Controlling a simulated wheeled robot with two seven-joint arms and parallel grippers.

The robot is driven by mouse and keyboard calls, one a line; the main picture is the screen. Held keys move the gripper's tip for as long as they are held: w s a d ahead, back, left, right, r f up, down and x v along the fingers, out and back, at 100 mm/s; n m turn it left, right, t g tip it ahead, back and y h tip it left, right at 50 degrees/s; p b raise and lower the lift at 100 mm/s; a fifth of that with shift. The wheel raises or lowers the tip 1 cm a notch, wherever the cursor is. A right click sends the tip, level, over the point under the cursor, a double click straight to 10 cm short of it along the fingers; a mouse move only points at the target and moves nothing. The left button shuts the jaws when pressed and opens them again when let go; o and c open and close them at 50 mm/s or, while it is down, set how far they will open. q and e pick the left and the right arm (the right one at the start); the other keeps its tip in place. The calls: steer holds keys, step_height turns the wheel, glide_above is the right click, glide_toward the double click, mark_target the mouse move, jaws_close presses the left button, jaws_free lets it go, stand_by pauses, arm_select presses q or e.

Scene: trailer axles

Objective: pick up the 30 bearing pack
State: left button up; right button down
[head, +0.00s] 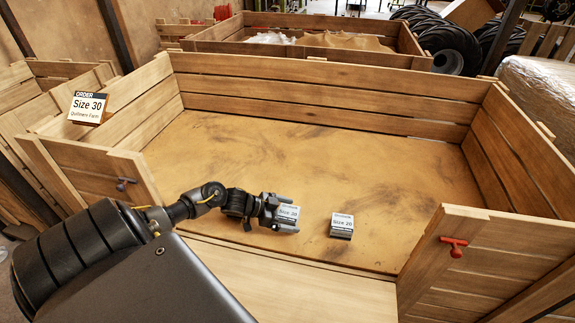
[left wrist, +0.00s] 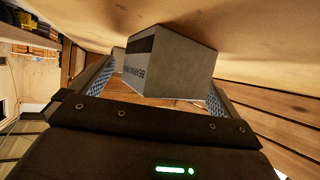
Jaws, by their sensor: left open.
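The pack labelled Size 30 (head: 289,212) sits on the floor of the wooden crate, near its front opening. My left gripper (head: 283,214) is open with its fingers on either side of this pack. In the left wrist view a grey pack (left wrist: 172,65) with upside-down dark lettering stands between the two fingers, and a gap shows beside it at the right finger. Whether the left finger touches it, I cannot tell. A second pack labelled Size 20 (head: 342,225) sits to the right, apart from the gripper. My right gripper is not in view.
The wooden crate (head: 330,107) has slatted walls and an open front. An order card (head: 88,107) reading Size 30 hangs at its left wall. Red (head: 454,244) and dark (head: 125,184) latches sit on the front panels. The crate floor behind the packs is clear.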

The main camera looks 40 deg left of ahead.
arm_select(q)
steer(key=shift+r, duration=0.1)
steer(key=c, duration=1.1)
steer(key=shift+w+r, duration=0.1)
steer(key=shift+r, duration=0.5)
steer(key=s+r, duration=0.8)
steer(key=s, duration=0.1)
steer(key=s+r, duration=0.3)
steer(key=s, duration=0.2)
steer(key=shift+a+r, duration=0.15)
steer(key=shift+r, duration=0.25)
